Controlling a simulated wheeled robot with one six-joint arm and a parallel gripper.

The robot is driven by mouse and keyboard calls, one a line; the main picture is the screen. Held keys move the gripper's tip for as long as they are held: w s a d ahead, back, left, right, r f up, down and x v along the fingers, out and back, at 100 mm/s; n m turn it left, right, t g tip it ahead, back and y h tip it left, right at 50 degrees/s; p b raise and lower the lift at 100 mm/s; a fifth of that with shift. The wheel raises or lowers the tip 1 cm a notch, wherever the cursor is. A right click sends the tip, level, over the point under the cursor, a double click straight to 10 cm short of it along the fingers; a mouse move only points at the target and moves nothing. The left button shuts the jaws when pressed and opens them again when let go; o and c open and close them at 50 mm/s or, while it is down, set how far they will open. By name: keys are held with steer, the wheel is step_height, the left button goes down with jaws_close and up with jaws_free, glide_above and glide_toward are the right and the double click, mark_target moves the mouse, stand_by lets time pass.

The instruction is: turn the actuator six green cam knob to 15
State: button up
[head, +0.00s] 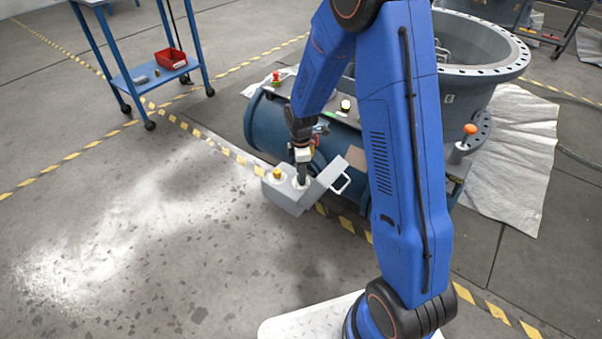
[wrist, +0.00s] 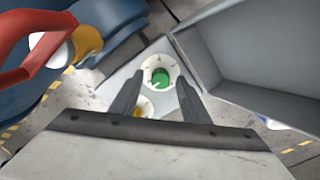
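The green cam knob (wrist: 160,77) sits on a round white dial with marks, on the top face of a grey box (wrist: 121,88). The mark that the knob points to is too small to read. My gripper (wrist: 159,83) is open, with its two dark fingertips on either side of the dial in the wrist view. Whether they touch the knob I cannot tell. In the head view my gripper (head: 301,180) reaches down onto the grey box (head: 287,200) and hides the green knob. A yellow knob (head: 277,173) stands beside it on the same face.
The box's open grey lid (wrist: 255,60) rises close on the right. A red handle (wrist: 50,40) and a blue cylinder (head: 262,125) lie on the other side. A large flanged valve body (head: 485,70) stands behind. The floor at left is clear up to a blue cart (head: 145,85).

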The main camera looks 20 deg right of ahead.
step_height(320, 180, up, 17)
steer(key=shift+r, duration=0.2)
stand_by(0.7)
steer(key=s+d+r+m+t, duration=0.1)
steer(key=s+d+r+m, duration=0.1)
steer(key=s+r+m, duration=0.35)
steer(key=s+d+r+m+t, duration=0.1)
steer(key=s+d+r+m, duration=0.2)
steer(key=s+r, duration=0.6)
steer(key=s+d+m+t, duration=0.1)
steer(key=s+m, duration=0.7)
steer(key=s, duration=1.1)
steer(key=shift+d+f+t, duration=0.15)
steer(key=shift+d+t, duration=0.25)
steer(key=shift+t, duration=0.5)
